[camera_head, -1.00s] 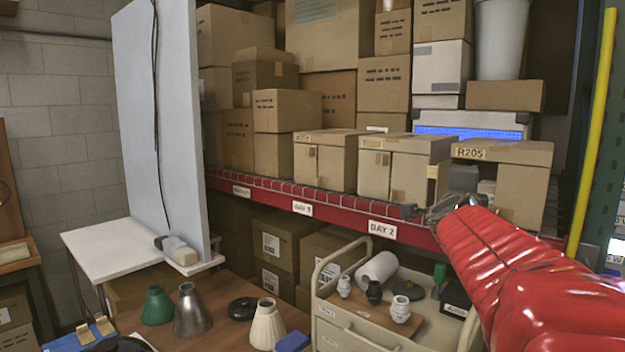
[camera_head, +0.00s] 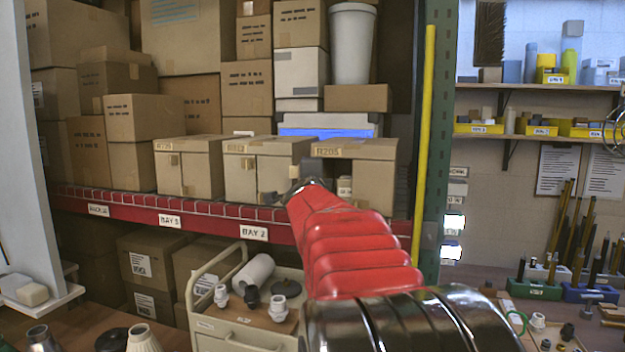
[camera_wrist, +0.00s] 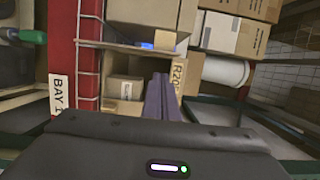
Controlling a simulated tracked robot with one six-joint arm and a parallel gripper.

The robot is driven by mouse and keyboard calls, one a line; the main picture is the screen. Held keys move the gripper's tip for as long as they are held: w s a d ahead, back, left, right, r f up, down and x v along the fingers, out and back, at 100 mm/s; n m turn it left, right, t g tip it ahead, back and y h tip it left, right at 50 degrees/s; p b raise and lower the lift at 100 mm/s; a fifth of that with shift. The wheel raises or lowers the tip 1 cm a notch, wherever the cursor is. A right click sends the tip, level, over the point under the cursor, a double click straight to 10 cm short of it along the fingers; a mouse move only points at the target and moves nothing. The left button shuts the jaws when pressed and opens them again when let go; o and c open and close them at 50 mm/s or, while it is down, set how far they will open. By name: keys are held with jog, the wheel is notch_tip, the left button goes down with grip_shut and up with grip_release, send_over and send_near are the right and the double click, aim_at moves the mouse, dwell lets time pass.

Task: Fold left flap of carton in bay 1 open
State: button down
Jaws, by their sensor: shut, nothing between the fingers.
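Three brown cartons stand in a row on the red-edged shelf. The right one, the R205 carton (camera_head: 376,188), has its front partly open, with small boxes inside; its label also shows in the wrist view (camera_wrist: 178,75). A thin cardboard panel (camera_wrist: 128,46) stands out at the opening's left side in the wrist view; I take it for the left flap. My gripper (camera_head: 287,193) is shut and empty in front of this carton. In the wrist view its fingers (camera_wrist: 160,82) point toward the opening, beside the panel. I cannot tell whether they touch it. My arm hides the carton's lower front.
The middle carton (camera_head: 240,178) and left carton (camera_head: 203,172) stand close by. A BAY 2 label (camera_head: 254,233) is on the red shelf edge (camera_head: 130,209). A yellow pole (camera_head: 424,140) rises right of the carton.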

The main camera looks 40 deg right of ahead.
jog(key=shift+w+a+f, duration=0.1)
jog(key=shift+w+a, duration=0.25)
jog(key=shift+w, duration=0.3)
jog(key=shift+w+a, duration=0.3)
jog(key=shift+w, duration=0.3)
